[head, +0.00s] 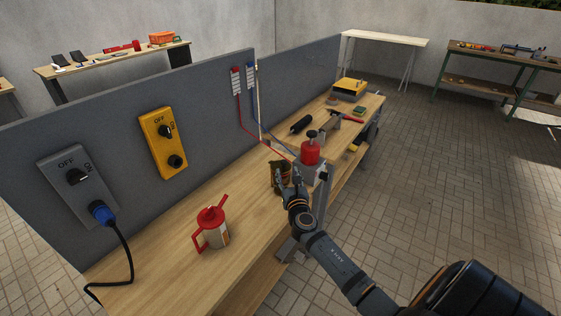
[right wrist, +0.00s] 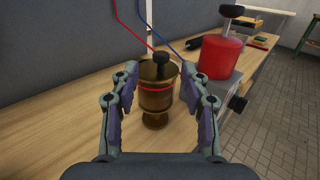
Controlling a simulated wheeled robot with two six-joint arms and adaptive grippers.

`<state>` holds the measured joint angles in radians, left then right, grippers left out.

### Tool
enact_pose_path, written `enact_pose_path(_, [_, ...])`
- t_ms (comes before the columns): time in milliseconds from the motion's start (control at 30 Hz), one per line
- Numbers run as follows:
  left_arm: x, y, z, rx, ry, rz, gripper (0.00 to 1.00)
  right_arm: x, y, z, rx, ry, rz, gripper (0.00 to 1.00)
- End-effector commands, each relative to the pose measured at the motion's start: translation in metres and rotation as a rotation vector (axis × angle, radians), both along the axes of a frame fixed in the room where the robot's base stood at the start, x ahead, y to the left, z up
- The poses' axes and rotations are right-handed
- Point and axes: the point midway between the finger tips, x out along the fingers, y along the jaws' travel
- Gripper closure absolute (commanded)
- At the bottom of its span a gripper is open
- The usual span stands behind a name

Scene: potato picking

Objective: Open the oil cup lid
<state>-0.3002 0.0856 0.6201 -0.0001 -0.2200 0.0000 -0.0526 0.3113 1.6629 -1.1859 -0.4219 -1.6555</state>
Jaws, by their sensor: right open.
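The oil cup is a brass-coloured cup (right wrist: 156,98) with a red band and a black knob on its lid (right wrist: 161,66). It stands upright on the wooden bench in the right wrist view, and the lid sits on it. In the head view the cup (head: 276,178) is partly hidden by my right gripper (head: 288,176). My right gripper is open, with one finger to each side of the cup in the right wrist view (right wrist: 160,80). I cannot tell whether the fingers touch it. My left gripper is not in view.
A red-topped oil can (head: 214,226) stands nearer on the bench (head: 165,272). A red cylinder (head: 310,152) on a grey block is close to the cup's right. A grey panel (head: 110,130) with switch boxes runs behind. Tools lie farther along the bench.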

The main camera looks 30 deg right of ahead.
Motion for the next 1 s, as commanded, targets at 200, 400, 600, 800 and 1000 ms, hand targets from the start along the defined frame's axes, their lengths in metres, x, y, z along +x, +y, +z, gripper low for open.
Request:
enact_pose_path(200, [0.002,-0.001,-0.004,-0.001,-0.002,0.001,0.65,0.045,-0.019,0.000,0.001,-0.001,-0.002,0.54])
enact_pose_path(400, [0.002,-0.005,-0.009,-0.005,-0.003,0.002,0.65,0.069,-0.029,-0.001,0.003,0.000,0.000,0.54])
enact_pose_path(600, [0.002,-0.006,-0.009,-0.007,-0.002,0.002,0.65,0.074,-0.031,-0.001,0.004,0.001,0.000,0.54])
enact_pose_path(800, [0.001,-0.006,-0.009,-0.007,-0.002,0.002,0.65,0.073,-0.031,-0.001,0.004,0.001,0.000,0.62])
enact_pose_path(1000, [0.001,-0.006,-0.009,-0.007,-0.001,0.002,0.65,0.073,-0.031,-0.001,0.004,0.001,0.000,0.89])
